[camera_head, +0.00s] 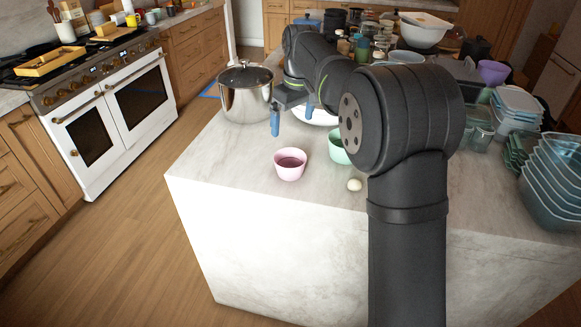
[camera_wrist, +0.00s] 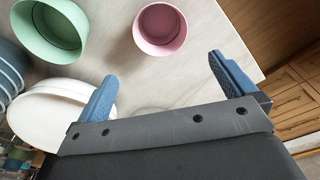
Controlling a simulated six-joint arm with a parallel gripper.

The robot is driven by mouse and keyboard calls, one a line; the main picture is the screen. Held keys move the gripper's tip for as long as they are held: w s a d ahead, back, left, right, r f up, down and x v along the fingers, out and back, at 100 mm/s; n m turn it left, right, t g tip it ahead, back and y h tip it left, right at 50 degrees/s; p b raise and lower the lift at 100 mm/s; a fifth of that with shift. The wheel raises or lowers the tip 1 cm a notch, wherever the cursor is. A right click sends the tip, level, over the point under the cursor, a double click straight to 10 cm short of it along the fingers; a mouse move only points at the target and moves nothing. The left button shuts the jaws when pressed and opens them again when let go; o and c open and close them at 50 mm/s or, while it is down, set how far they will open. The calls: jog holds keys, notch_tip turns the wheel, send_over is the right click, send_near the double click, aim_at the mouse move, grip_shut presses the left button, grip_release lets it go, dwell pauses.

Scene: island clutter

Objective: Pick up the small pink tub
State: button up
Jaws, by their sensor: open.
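The small pink tub (camera_head: 290,165) stands upright on the marble island near its front left part. In the wrist view the pink tub (camera_wrist: 160,29) shows at the top middle, seen from above, and looks empty. My gripper (camera_head: 291,118) is open and empty, above and behind the tub in the head view. In the wrist view its two blue fingers (camera_wrist: 165,85) are spread apart, and the tub lies beyond their tips, roughly between their lines. The fingers do not touch the tub.
A green tub (camera_head: 338,148) stands right of the pink one, partly behind my arm. A small pale round item (camera_head: 354,185) lies in front. A steel pot (camera_head: 246,92) stands back left. White dishes (camera_wrist: 52,114) lie near the left finger. Stacked glass containers (camera_head: 552,180) fill the right side.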

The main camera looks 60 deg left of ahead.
send_near(290, 162)
jog(key=shift+s+d+f, duration=0.85)
jog(key=shift+s+d, duration=0.1)
jog(key=shift+s+f, duration=0.1)
jog(key=shift+f, duration=2.6)
jog(key=c, duration=0.8)
